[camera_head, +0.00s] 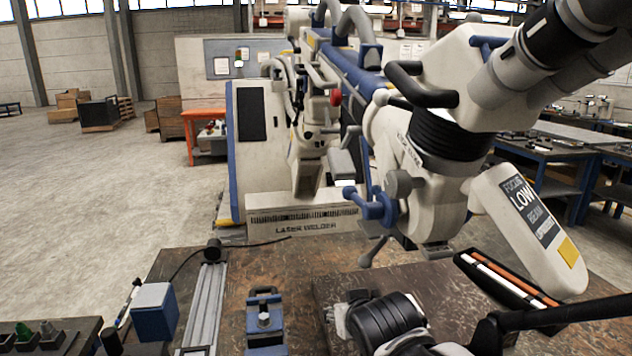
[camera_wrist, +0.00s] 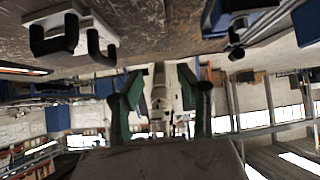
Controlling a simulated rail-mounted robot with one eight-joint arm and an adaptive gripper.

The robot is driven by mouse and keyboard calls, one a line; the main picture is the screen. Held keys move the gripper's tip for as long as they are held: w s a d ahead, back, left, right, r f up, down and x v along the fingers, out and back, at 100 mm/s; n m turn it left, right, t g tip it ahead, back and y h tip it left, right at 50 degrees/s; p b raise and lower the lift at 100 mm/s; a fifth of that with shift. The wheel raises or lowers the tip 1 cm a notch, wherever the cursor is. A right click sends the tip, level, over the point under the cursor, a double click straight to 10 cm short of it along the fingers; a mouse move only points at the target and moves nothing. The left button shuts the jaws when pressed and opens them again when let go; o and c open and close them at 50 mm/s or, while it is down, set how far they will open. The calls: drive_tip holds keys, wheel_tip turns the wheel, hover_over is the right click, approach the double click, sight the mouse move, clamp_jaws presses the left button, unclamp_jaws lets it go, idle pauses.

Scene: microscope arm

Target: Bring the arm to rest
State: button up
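My gripper (camera_wrist: 160,95) shows in the wrist view as two dark fingers with green inner faces. They stand well apart with nothing between them, so it is open. The wrist picture appears upside down, with the brown worktable surface (camera_wrist: 150,22) along the top. In the head view the white microscope arm (camera_head: 432,195) hangs over the right of the worktable (camera_head: 285,258), its grey and black tubes at the upper right. A black ribbed and white part (camera_head: 385,318) sits low in the middle; I cannot tell whether it is my arm. The gripper's fingers are not clear there.
A laser welder (camera_head: 300,220) stands behind the table. On the table are a blue block (camera_head: 155,310), a metal rail (camera_head: 205,305), a blue clamp (camera_head: 264,318) and a black tray with rods (camera_head: 505,280). A white bracket with black hooks (camera_wrist: 70,32) shows in the wrist view.

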drive_tip(key=s+d+r+m+g+h, duration=0.1)
drive_tip(key=s+d+r+m+g, duration=0.1)
drive_tip(key=s+d, duration=1.1)
drive_tip(key=s+r+g, duration=0.1)
drive_tip(key=s+r, duration=0.1)
drive_tip(key=s, duration=0.1)
drive_tip(key=shift+s+d+h, duration=0.2)
drive_tip(key=shift+d+h, duration=0.1)
drive_tip(key=shift+d, duration=0.05)
drive_tip(key=shift+o, duration=0.3)
